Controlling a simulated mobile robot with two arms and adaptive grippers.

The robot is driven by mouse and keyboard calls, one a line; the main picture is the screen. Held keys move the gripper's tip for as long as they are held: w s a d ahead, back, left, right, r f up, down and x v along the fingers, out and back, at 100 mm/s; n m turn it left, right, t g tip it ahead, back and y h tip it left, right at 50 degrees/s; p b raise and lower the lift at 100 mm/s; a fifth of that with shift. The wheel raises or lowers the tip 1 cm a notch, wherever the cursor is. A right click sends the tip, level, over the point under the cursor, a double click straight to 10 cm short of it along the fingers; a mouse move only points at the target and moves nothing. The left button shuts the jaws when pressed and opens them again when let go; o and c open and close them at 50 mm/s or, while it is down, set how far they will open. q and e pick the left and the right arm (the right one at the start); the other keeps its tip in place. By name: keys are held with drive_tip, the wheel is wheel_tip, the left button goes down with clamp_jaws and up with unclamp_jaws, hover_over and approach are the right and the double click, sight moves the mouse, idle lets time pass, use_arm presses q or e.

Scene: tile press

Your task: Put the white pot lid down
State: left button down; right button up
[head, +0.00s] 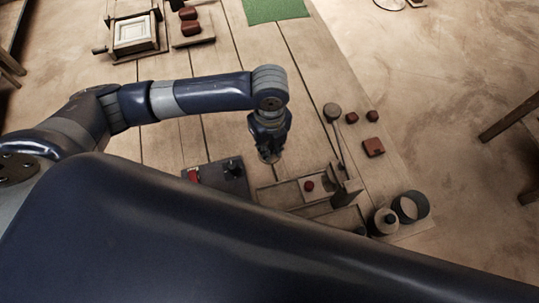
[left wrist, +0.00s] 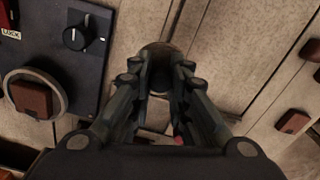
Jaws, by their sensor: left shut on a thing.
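My left gripper (head: 268,155) points down above the wooden table, just behind the dark control panel (head: 228,176). In the left wrist view its fingers (left wrist: 160,80) are shut on a small round thing, which I take to be the white pot lid (left wrist: 160,52). Only its rounded rim shows past the fingertips, shaded grey-brown; the fingers hide the rest. In the head view the lid is mostly hidden by the gripper, and I cannot tell whether it touches the table. My right gripper is not in view.
The panel bears a knob (left wrist: 75,38) and a pale ring around a brown block (left wrist: 33,98). Brown tiles (head: 373,147) lie right.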

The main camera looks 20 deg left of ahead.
sight(270, 148)
use_arm(q)
drive_tip(key=shift+f, duration=2.6)
drive_tip(key=c, duration=1.5)
unclamp_jaws()
drive_tip(key=shift+f, duration=0.15)
wheel_tip(270, 148, up, 12)
drive_tip(key=shift+r, duration=0.2)
